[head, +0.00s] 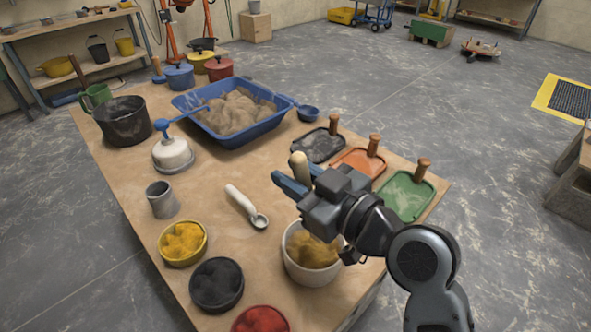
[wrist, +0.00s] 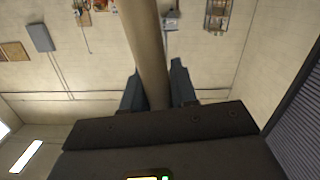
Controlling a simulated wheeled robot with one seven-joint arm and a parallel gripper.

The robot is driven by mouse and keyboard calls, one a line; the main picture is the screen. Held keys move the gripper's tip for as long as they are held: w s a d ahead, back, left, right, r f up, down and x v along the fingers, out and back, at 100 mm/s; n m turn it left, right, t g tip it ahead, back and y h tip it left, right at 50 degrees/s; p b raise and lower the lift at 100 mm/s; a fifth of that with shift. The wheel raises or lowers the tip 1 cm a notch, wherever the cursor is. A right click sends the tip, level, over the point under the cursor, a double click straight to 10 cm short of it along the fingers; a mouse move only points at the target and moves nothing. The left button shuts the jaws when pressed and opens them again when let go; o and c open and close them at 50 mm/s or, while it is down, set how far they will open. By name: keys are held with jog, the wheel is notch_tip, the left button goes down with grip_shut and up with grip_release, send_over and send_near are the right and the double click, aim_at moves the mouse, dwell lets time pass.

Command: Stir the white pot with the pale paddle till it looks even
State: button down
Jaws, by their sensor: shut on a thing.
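The white pot (head: 287,262) stands near the table's front right edge. It holds a lumpy, yellow-brown mass (head: 312,250); my arm covers its right side, so I cannot tell how even all of it is. My gripper (head: 297,180) is above and behind the pot, its blue fingers shut on the pale paddle (head: 298,161). The paddle's rounded top sticks up over the fingers. In the wrist view the pale shaft (wrist: 146,45) runs between the two fingers. The paddle's lower end is hidden, so I cannot tell whether it touches the mass.
A white scoop (head: 240,203) lies left of the pot. Yellow (head: 183,245), black (head: 217,286) and red (head: 260,320) tubs stand front left. Trowels on black, orange and green plates (head: 405,197) lie right. A blue tray of sand (head: 205,138) is behind.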

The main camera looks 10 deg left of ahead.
jog(key=shift+f+b, duration=2.75)
jog(key=shift+f, duration=0.25)
jog(key=shift+a, duration=0.1)
